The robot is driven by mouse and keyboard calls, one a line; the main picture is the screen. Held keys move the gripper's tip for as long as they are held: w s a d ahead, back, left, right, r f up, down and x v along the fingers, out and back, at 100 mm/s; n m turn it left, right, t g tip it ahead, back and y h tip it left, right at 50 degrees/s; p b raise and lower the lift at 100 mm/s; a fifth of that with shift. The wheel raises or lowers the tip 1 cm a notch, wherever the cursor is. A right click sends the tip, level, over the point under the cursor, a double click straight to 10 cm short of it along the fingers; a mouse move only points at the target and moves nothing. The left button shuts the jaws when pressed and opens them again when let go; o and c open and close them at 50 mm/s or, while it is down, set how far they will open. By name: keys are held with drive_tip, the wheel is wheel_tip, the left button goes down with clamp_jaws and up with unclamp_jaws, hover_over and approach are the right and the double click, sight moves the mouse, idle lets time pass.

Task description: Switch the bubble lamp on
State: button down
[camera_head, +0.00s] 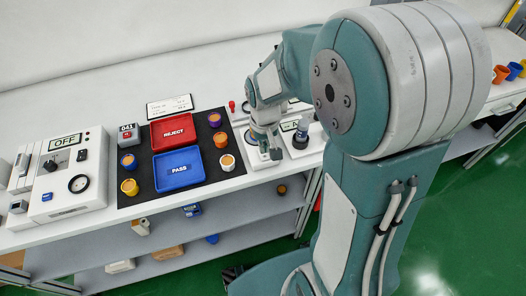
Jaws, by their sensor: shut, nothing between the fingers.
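My gripper (270,150) is shut and empty, pointing down over the white bench, right of the black mat. A small upright cylinder, dark at the foot and pale above (302,130), stands on a white base just right of my gripper; it may be the bubble lamp, but it is too small to be sure. A small sign beside it is unreadable. My gripper is over a white unit (255,138) and partly hides it; I cannot tell whether they touch. No lamp switch can be made out, and I cannot tell whether the lamp is lit.
A black mat (203,191) holds a red REJECT tray (173,131), a blue PASS tray (179,169) and several coloured pots. A white panel (95,190) with an OFF display is at the left. My arm hides the right of the bench. A lower shelf holds small items.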

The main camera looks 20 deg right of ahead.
sight(264, 156)
drive_tip(key=shift+f, duration=1.25)
idle(0.7)
drive_tip(key=shift+r, duration=3.55)
drive_tip(key=shift+s+r, duration=0.2)
drive_tip(key=shift+r, duration=0.15)
drive_tip(key=s+r+t, duration=0.5)
drive_tip(key=s+r, duration=0.7)
drive_tip(key=s, duration=0.1)
drive_tip(key=shift+s+t, duration=0.3)
drive_tip(key=shift+s, duration=0.1)
